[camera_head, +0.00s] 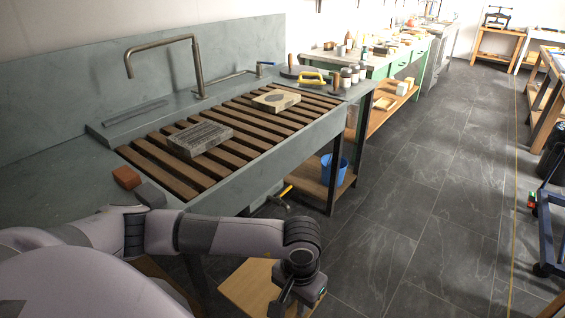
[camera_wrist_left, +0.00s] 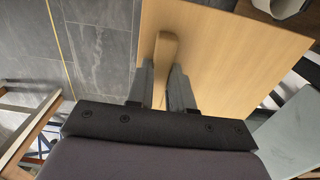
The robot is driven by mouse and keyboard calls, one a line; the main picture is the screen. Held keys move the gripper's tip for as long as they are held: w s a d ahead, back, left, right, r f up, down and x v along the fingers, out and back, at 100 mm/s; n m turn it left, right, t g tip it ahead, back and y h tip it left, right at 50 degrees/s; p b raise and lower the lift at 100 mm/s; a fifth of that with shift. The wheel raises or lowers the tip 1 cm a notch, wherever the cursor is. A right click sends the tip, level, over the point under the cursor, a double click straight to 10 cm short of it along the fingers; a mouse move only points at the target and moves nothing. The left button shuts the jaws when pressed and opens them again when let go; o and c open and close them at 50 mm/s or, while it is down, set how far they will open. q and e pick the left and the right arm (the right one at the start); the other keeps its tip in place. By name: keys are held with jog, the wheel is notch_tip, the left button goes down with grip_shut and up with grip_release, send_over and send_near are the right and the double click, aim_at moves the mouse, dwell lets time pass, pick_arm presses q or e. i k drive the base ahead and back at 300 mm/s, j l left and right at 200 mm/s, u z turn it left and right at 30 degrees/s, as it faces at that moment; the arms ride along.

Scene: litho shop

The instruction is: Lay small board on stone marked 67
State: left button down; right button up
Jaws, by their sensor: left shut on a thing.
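The small board (camera_head: 248,287) is a flat light-wood panel, low in front of the sink and partly hidden by my left arm. My left gripper (camera_head: 282,302) is shut on its handle. In the left wrist view, the board (camera_wrist_left: 225,60) shows large, with its rounded wooden handle (camera_wrist_left: 166,55) between the two fingers (camera_wrist_left: 162,88). Two stone slabs lie on the slatted sink rack. The nearer stone (camera_head: 200,137) has a dark printed face; the farther stone (camera_head: 276,100) is paler with a dark round patch. I cannot read 67 on either. My right gripper is out of view.
The sink's slatted rack (camera_head: 225,150) has bare slats around the stones. A bent tap (camera_head: 194,62) rises behind it. A reddish block (camera_head: 126,177) and a grey block (camera_head: 151,195) sit at the near end. A blue bucket (camera_head: 334,170) stands below.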

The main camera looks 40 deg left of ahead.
aim_at(277, 97)
jog(key=i, duration=2)
jog(key=i+u, duration=0.1)
jog(key=i, duration=0.35)
jog(key=i+l+u, duration=0.1)
jog(key=i, duration=0.35)
jog(key=u, duration=1)
